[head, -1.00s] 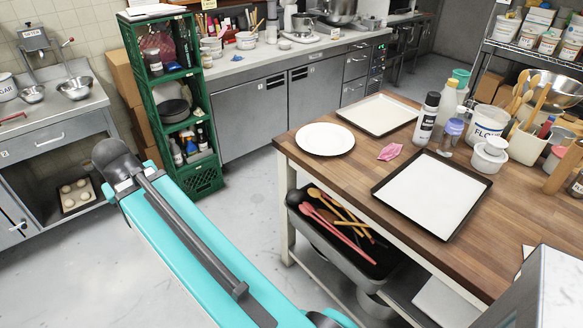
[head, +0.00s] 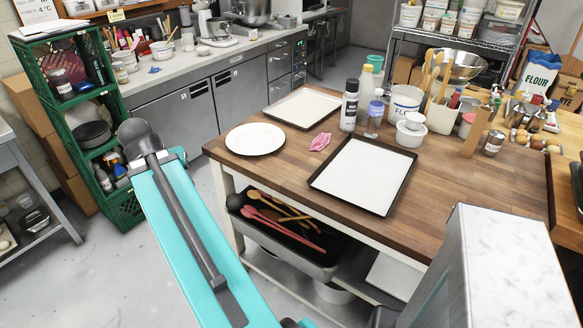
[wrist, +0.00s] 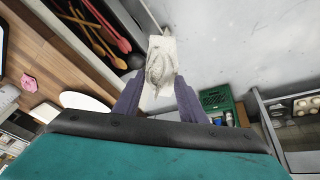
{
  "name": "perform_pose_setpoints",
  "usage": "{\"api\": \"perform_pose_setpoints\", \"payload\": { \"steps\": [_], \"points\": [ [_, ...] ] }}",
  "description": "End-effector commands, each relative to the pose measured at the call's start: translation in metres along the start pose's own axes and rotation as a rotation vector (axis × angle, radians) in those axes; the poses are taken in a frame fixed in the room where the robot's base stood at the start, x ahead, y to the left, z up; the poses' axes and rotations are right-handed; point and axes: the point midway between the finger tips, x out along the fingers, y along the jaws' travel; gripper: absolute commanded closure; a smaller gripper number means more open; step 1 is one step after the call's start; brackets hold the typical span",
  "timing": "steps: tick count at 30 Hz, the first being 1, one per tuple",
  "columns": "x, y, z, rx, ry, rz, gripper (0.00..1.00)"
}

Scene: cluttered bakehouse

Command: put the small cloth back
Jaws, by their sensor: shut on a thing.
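My gripper (wrist: 158,84) shows in the wrist view, its two dark purple fingers shut on a crumpled, off-white piece that looks like a small cloth (wrist: 161,62). The piece hangs out past the fingertips, above the grey floor and clear of the table. In the head view my arm reaches out at the lower left, and neither the fingers nor the held piece can be made out. A different, pink crumpled cloth (head: 320,142) lies on the wooden table between the round white plate and the near tray; it also shows in the wrist view (wrist: 28,82).
The wooden table (head: 420,209) bears a round plate (head: 255,139), two trays (head: 365,175) and several bottles and tubs. Utensils lie in a dark bin (head: 285,240) below. A green crate shelf (head: 122,205) stands left. A blue cloth (head: 154,69) lies on the back counter.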

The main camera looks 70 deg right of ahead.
Motion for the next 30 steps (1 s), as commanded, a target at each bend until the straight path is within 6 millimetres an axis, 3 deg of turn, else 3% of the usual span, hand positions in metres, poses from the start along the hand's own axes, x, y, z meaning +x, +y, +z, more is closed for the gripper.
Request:
{"api": "perform_pose_setpoints", "payload": {
  "steps": [3,14,30],
  "points": [
    [0.008,0.036,-0.006,0.082,-0.013,0.033,0.98],
    [0.026,0.138,-0.011,0.321,-0.047,0.129,0.98],
    [0.039,0.289,0.014,0.679,-0.095,0.275,0.98]
  ]
}}
